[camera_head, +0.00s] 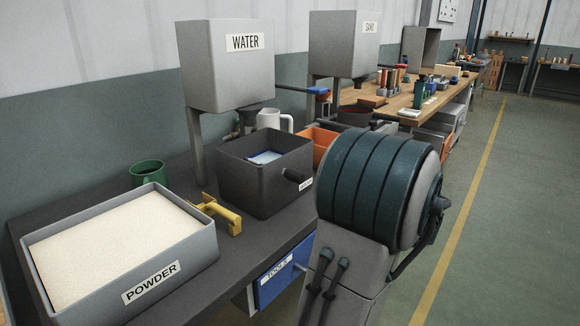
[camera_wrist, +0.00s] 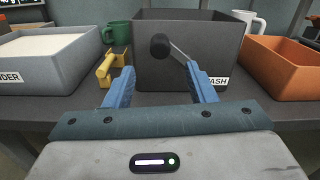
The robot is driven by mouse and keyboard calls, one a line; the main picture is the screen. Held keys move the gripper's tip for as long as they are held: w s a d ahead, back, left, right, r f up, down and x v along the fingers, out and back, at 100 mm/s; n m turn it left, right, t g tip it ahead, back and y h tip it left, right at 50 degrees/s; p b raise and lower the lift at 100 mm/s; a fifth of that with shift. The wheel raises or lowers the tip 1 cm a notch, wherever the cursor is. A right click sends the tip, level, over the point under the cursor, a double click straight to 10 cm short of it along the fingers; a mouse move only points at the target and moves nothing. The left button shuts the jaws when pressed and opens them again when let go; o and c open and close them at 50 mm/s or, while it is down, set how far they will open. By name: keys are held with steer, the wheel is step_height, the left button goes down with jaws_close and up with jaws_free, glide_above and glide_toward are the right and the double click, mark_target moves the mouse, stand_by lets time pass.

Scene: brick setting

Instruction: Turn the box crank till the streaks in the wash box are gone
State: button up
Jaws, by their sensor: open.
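The dark wash box (camera_head: 250,190) stands on the dark bench in the head view, with some blue and white showing inside it; whether these are streaks I cannot tell. It also shows in the wrist view (camera_wrist: 180,70), ahead of my gripper. The crank knob (camera_head: 294,174) sticks out of its front wall; in the wrist view the black round knob (camera_wrist: 160,46) has a thin rod beside it. My gripper (camera_wrist: 162,75) is open and empty, its blue fingers apart below and either side of the knob. In the head view my arm hides the gripper.
A grey powder box (camera_head: 205,250), yellow tool (camera_head: 222,214) and green mug (camera_head: 147,173) stand left of the wash box. An orange bin (camera_head: 318,143) and white jug (camera_head: 274,119) are beyond it. The water tank (camera_head: 225,80) hangs above. A blue drawer (camera_head: 277,280) is below.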

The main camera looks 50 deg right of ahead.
mark_target(290, 174)
steer(key=w, duration=0.8)
steer(key=w+b, duration=0.1)
steer(key=w, duration=0.4)
steer(key=shift+a, duration=0.35)
jaws_close()
